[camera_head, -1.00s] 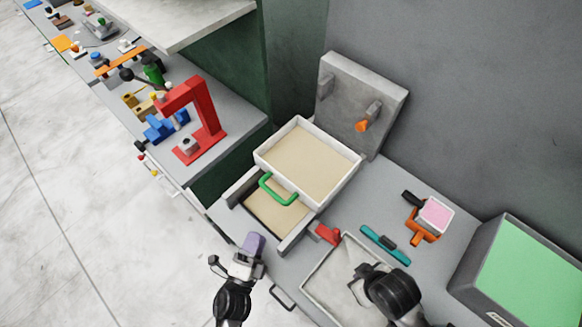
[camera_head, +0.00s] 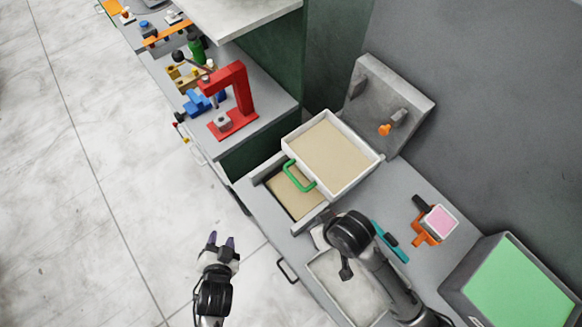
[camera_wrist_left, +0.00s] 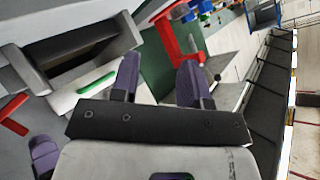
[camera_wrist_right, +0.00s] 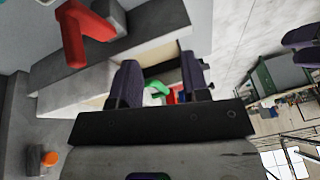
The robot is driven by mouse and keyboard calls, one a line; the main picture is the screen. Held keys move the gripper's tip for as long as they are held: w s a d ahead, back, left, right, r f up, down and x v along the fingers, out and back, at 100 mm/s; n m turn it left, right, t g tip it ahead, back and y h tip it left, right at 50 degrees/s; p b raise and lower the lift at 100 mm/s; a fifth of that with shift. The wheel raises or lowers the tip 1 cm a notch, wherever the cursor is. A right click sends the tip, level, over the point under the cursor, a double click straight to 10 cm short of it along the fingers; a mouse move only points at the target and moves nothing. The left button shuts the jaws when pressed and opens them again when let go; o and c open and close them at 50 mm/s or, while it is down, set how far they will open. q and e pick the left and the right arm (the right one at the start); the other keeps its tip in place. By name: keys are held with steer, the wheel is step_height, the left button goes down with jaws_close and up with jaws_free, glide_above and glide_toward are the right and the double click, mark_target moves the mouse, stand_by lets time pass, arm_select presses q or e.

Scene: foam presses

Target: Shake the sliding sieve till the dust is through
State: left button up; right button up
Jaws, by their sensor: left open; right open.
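The sieve (camera_head: 362,178) is a white-walled box with a beige layer inside. It sits on grey rails above a lower bed (camera_head: 290,197) of beige material. Its green handle (camera_head: 299,184) is at the front and also shows in the left wrist view (camera_wrist_left: 98,83). My left gripper (camera_head: 222,240) is open and empty, off the table's front edge, clear of the handle. My right gripper (camera_wrist_right: 160,85) is open; in its wrist view the handle (camera_wrist_right: 157,90) appears beyond and between the fingers, not visibly gripped.
A light tray (camera_head: 345,290) lies at the front, partly behind my right arm. A teal bar (camera_head: 390,241), an orange holder with a pink block (camera_head: 438,222) and a green-topped box (camera_head: 515,285) stand right. A red press (camera_head: 240,100) stands left. Floor is free at left.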

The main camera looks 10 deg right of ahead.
steer(key=w+a+r+n+h+p, duration=0.1)
steer(key=w+a+r+n+p, duration=0.15)
steer(key=w+r, duration=0.4)
steer(key=t+h+p, duration=0.1)
steer(key=t+p, duration=0.1)
steer(key=p, duration=0.1)
glide_toward(292, 177)
arm_select(q)
steer(key=s+a+r+n+g, duration=0.3)
steer(key=s+r+g, duration=0.1)
steer(key=s, duration=0.3)
steer(key=s+a+r+n+g, duration=0.4)
steer(key=s+r, duration=0.1)
steer(key=s, duration=0.3)
steer(key=shift+g+y+b, duration=0.3)
arm_select(e)
steer(key=x, duration=0.8)
steer(key=shift+w+a+f, duration=0.1)
steer(key=shift+w+f, duration=0.1)
steer(key=shift+f, duration=0.15)
arm_select(q)
steer(key=shift+s+r, duration=0.1)
arm_select(e)
steer(key=shift+c, duration=0.2)
jaws_close()
